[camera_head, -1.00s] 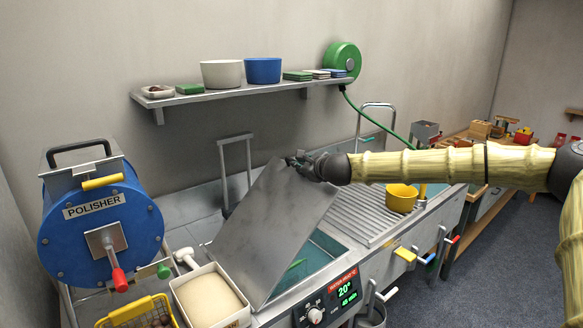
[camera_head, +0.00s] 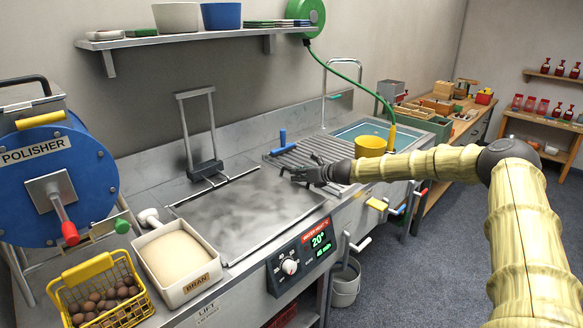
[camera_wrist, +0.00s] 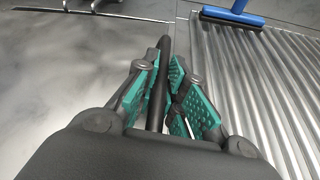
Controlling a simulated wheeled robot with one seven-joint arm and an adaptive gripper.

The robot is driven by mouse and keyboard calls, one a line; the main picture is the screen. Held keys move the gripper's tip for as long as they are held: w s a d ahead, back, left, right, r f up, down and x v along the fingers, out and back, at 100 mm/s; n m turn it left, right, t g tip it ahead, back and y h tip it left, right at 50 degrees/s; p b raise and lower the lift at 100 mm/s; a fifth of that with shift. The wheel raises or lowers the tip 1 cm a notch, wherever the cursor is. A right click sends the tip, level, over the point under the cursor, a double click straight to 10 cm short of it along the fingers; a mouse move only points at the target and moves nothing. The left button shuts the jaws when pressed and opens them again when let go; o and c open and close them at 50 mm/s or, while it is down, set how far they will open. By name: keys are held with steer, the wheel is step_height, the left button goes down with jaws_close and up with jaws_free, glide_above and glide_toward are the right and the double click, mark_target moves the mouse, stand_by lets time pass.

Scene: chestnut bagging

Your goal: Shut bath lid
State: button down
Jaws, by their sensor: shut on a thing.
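The bath lid (camera_head: 245,205) is a flat grey metal sheet. It lies level over the bath in the head view, and no water shows around it. In the wrist view its pale surface (camera_wrist: 60,90) fills the left side. My gripper (camera_head: 296,174) is at the lid's right edge, low over the counter. In the wrist view my gripper (camera_wrist: 165,95) has its green-padded fingers closed around a dark bar-like handle (camera_wrist: 159,75). The handle is mostly hidden by the fingers in the head view.
A ribbed drainboard (camera_head: 310,153) with a blue-handled squeegee (camera_head: 282,143) lies right of the lid. A yellow pot (camera_head: 370,146) stands beyond. A bran tray (camera_head: 178,262), a basket of chestnuts (camera_head: 100,295) and the blue polisher (camera_head: 50,180) stand left. The control panel (camera_head: 302,255) is in front.

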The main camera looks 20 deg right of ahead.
steer(key=shift+d+f, duration=0.15)
steer(key=shift+f, duration=0.45)
steer(key=shift+f, duration=0.15)
steer(key=c, duration=1.5)
jaws_free()
steer(key=shift+d+f, duration=0.1)
steer(key=shift+f, duration=0.1)
steer(key=shift+s+r, duration=0.1)
steer(key=v, duration=1)
steer(key=shift+s+d+r, duration=0.15)
steer(key=shift+s+r, duration=0.05)
steer(key=shift+r, duration=0.2)
steer(key=shift+s+d+r, duration=0.1)
steer(key=shift+s+d, duration=0.15)
steer(key=shift+s, duration=0.25)
